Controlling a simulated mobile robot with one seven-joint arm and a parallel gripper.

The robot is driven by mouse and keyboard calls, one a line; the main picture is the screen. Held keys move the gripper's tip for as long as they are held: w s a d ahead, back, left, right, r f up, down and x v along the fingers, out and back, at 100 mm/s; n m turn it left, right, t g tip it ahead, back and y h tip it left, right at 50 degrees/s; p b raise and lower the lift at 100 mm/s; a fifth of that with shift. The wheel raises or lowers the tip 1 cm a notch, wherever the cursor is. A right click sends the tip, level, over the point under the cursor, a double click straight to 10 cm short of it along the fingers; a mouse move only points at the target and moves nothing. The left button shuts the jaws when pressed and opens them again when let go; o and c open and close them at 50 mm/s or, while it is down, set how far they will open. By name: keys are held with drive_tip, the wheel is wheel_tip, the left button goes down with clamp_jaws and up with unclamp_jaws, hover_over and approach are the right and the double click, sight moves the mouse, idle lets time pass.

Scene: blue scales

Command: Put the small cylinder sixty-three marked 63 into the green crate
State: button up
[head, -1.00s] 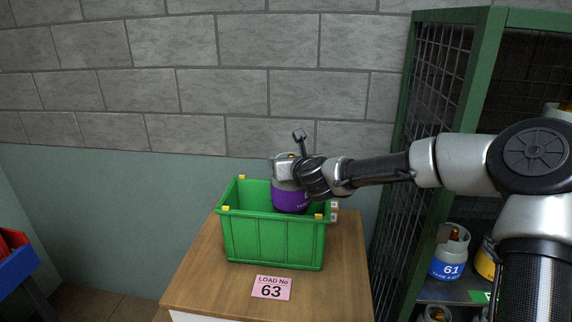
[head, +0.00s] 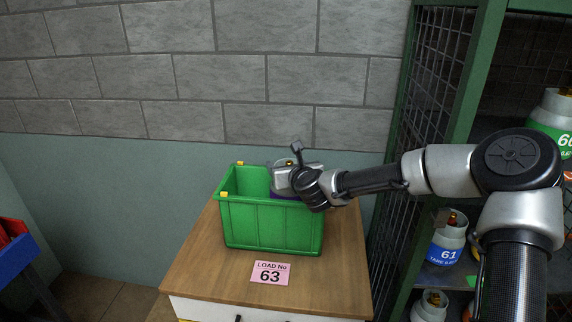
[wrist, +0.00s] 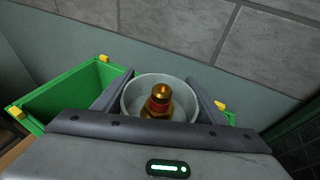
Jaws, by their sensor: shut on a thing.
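The green crate (head: 270,226) stands on a wooden-topped cabinet, and its rim with yellow corners also shows in the wrist view (wrist: 66,92). My gripper (head: 290,178) is shut on a grey and purple cylinder (head: 284,195) at the crate's right part. The cylinder's lower body is inside the crate, hidden behind the front wall. In the wrist view the grey collar and brass valve of the cylinder (wrist: 158,103) sit between my two fingers. Its number is not visible now. Whether its base touches the crate floor cannot be seen.
A pink card reading "LOAD No 63" (head: 270,273) lies on the cabinet top (head: 225,275) before the crate. A green mesh cage (head: 425,130) at the right holds other cylinders, one marked 61 (head: 447,245). A blue bin (head: 18,245) stands at the left. A block wall is behind.

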drive_tip(key=o, duration=1.9)
drive_tip(key=shift+o, duration=1)
